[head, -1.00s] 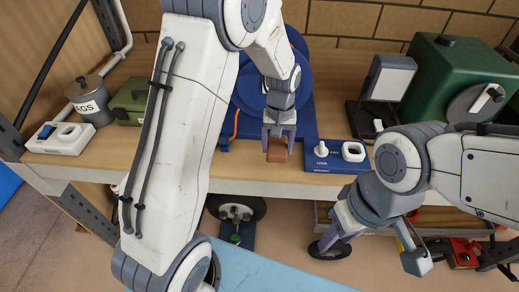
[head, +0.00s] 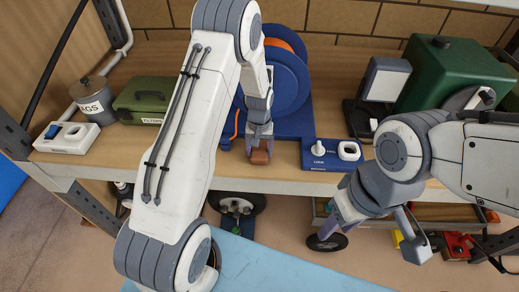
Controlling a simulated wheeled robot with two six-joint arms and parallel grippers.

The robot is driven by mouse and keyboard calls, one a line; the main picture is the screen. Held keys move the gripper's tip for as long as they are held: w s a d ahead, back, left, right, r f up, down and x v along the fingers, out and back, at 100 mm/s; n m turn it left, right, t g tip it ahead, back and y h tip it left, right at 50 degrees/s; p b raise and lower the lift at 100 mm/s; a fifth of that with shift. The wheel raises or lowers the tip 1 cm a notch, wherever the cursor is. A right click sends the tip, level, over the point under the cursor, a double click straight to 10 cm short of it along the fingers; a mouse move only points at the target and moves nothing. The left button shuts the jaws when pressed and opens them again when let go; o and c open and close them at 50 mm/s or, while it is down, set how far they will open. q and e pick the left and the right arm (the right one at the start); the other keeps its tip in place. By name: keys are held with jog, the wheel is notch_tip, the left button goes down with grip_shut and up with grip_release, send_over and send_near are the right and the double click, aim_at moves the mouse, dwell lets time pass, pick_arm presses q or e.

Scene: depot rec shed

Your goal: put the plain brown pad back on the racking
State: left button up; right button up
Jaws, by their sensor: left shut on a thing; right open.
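My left gripper (head: 260,141) is shut on a small brown pad (head: 260,157). It holds the pad at the front edge of the racking shelf (head: 290,178), just in front of a blue reel unit (head: 290,120). I cannot tell whether the pad touches the shelf. My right gripper (head: 328,238) is open and empty, below the shelf's front edge and near a dark wheel (head: 327,243). My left arm hides part of the shelf and the reel.
A blue switch panel (head: 332,155) sits right of the pad. A green box (head: 146,99), a lidded pot (head: 92,97) and a white switch block (head: 66,137) stand at left. A lamp (head: 384,80) and a green machine (head: 445,75) stand at right.

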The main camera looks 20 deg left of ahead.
aim_at(260, 151)
pick_arm(q)
jog(key=o, duration=1.1)
jog(key=shift+o, duration=0.2)
notch_tip(260, 151, up, 11)
jog(key=b, duration=0.4)
jog(key=s+d+r+m, duration=0.2)
jog(key=s+d+r, duration=0.3)
jog(key=d, duration=0.2)
jog(key=s+d+r+m, duration=0.1)
jog(key=s+d+m, duration=0.1)
jog(key=s, duration=0.6)
jog(key=s+d+r+m, duration=0.1)
jog(key=s+d+m, duration=0.2)
jog(key=s, duration=0.5)
jog(key=s+d+r+m+h, duration=0.1)
jog(key=s+d+m, duration=0.2)
jog(key=s, duration=0.5)
jog(key=shift+d+r, duration=0.15)
jog(key=shift+d, duration=0.15)
